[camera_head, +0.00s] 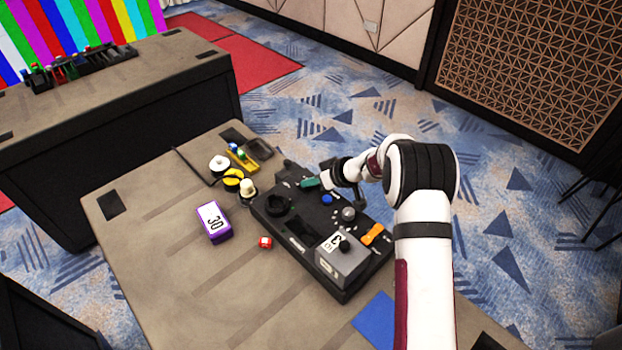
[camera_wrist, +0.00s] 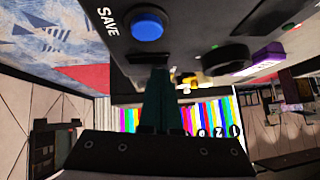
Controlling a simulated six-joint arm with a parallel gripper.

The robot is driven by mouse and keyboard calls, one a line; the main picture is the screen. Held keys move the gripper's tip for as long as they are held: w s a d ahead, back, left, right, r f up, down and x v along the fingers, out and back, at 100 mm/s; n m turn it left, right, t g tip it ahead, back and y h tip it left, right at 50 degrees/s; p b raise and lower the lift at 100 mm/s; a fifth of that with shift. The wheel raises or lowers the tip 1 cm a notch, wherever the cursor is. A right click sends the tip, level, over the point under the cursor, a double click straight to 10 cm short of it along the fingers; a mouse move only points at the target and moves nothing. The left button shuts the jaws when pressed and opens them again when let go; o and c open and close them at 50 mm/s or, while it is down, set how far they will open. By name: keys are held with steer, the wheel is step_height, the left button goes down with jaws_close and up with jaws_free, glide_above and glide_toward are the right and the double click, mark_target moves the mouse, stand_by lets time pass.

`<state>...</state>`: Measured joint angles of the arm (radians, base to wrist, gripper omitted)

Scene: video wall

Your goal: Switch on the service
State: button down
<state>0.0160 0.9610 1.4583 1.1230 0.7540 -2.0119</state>
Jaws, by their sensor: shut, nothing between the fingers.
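A black control panel (camera_head: 296,232) lies on the table. It carries a blue button (camera_head: 327,199), a grey knob (camera_head: 348,213), an orange handle (camera_head: 373,234), a black round ring (camera_head: 276,203) and a grey box (camera_head: 345,262) with a number on it. In the wrist view the blue button (camera_wrist: 148,26) has the word SAVE beside it. No label for the service is readable, so I cannot tell which control it is. My gripper (camera_head: 308,183) is shut and empty at the panel's far edge. Its dark green fingers (camera_wrist: 158,98) hide part of the panel; I cannot tell if they touch it.
A white round piece (camera_head: 219,164), yellow pieces and a dark tray (camera_head: 259,149) lie behind. The table's front left is clear.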

steer(key=shift+f, duration=0.15)
steer(key=shift+w+d, duration=0.5)
steer(key=shift+d, duration=0.05)
steer(key=shift+r, duration=0.2)
steer(key=shift+r, duration=0.3)
steer(key=r, duration=0.3)
steer(key=shift+w+d, duration=0.2)
steer(key=shift+w, duration=0.05)
steer(key=v, duration=1)
steer(key=shift+r, duration=0.2)
